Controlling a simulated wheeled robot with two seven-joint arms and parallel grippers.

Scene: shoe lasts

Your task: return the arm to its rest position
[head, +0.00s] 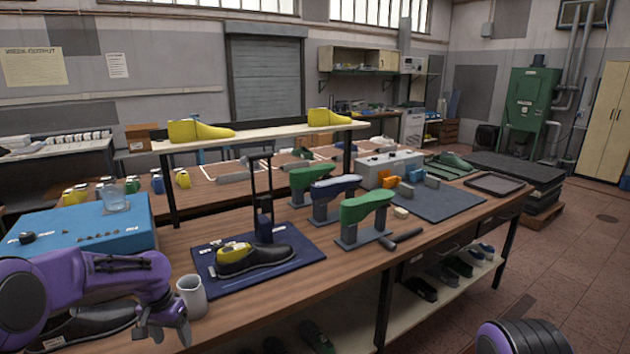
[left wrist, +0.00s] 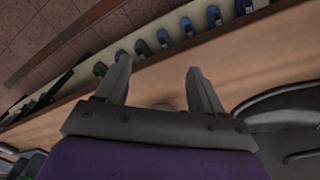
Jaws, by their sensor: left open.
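My left arm is purple and comes in from the left in the head view. Its gripper (head: 163,334) hangs over the front edge of the wooden bench, low and to the left of the white mug. In the left wrist view the gripper (left wrist: 160,85) has its two fingers spread apart with nothing between them. Bare bench top and the bench edge show beyond the fingertips. A purple and black part of my own body shows at the bottom right of the head view; no right gripper shows.
A white mug (head: 191,297) stands close to my left gripper. Green and blue lasts on stands (head: 364,206) are further right. A lower shelf (head: 410,312) holds several shoes.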

